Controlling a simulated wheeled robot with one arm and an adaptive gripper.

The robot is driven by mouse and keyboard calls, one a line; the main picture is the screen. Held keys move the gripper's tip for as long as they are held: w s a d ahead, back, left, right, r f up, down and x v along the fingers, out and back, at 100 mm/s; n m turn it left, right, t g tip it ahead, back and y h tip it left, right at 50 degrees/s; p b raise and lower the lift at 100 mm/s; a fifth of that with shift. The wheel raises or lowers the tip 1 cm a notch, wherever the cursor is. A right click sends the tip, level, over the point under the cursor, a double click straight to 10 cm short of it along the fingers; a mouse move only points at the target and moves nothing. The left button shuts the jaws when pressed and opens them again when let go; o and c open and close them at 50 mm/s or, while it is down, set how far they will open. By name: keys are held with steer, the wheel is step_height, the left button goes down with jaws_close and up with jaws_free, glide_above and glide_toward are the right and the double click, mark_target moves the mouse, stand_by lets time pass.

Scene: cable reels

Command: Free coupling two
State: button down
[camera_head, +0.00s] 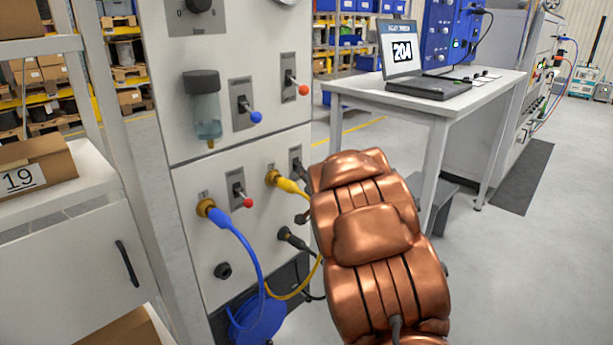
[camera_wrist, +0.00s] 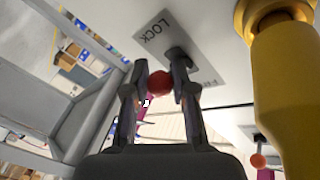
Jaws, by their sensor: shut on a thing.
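In the wrist view my gripper (camera_wrist: 160,76) has its two fingers closed around the red ball knob (camera_wrist: 158,83) of a lever. The lever's grey plate (camera_wrist: 190,62) reads LOCK at one end; the other end's wording is partly hidden. A thick yellow hose end (camera_wrist: 283,95) in a brass coupling (camera_wrist: 268,8) is close beside it. In the head view the yellow hose end (camera_head: 290,186) sits in its brass port (camera_head: 272,178) on the panel, with the lever plate (camera_head: 295,158) just to its right. My copper arm hides the gripper and knob there. I cannot read the coupling numbers.
A blue hose (camera_head: 240,240) is plugged in at left, with another red-knobbed lever (camera_head: 247,202) between it and the yellow one. A table (camera_head: 440,105) with a laptop stands at right.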

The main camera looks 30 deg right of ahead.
steer(key=shift+r+p, duration=0.2)
steer(key=shift+p, duration=0.3)
steer(key=shift+r+g+p, duration=0.3)
steer(key=shift+g+p, duration=0.1)
steer(key=shift+p, duration=0.55)
steer(key=r+n+g+p, duration=0.1)
steer(key=g+p, duration=0.1)
steer(key=p, duration=0.3)
steer(key=shift+s+r, duration=0.1)
steer(key=shift+r, duration=0.05)
steer(key=g+p, duration=0.1)
steer(key=p, duration=0.2)
steer(key=r+n+g+p, duration=0.1)
steer(key=g+p, duration=0.1)
steer(key=p, duration=0.1)
steer(key=shift+p, duration=0.3)
steer(key=shift+r+n+g+p, duration=0.25)
steer(key=shift+n+g+p, duration=0.25)
steer(key=shift+g+p, duration=1.1)
steer(key=c, duration=0.9)
jaws_free()
steer(key=shift+c, duration=0.2)
